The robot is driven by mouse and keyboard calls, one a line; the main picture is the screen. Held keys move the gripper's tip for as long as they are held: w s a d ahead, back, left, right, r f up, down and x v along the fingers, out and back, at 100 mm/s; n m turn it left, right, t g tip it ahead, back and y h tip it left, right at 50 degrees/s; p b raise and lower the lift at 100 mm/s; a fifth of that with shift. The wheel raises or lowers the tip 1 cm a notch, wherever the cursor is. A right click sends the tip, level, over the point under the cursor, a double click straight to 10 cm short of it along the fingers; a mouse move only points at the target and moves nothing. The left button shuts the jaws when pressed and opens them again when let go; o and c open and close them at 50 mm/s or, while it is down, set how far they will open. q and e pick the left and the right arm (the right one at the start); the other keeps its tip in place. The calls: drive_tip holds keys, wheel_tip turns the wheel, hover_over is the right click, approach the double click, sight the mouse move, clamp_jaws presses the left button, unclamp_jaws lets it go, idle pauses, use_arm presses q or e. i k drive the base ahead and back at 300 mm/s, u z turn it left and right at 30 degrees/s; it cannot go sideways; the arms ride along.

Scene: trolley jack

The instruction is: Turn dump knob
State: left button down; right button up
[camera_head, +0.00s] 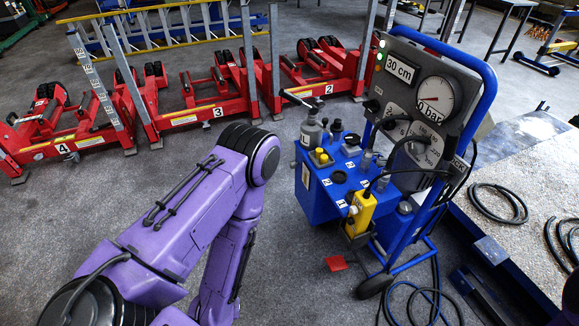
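A blue control trolley stands right of centre, with a blue box (318,197) and a tilted grey panel (460,92) above it. The panel carries a round gauge (434,96), a "30 cm" display (400,69) and several dark knobs, including one at its left edge (372,106). I cannot tell which knob is the dump knob; labels are too small. My purple left arm is bent left of the trolley. Neither gripper shows.
Red jack frames (206,112) with numbers line the back left. A blue-edged platform (525,165) with black hoses (497,203) is at the right. Grey floor (300,295) is open in front.

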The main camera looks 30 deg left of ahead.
sight(353, 139)
drive_tip(key=u, duration=1.15)
drive_tip(key=i, duration=0.4)
drive_tip(key=z, duration=1.55)
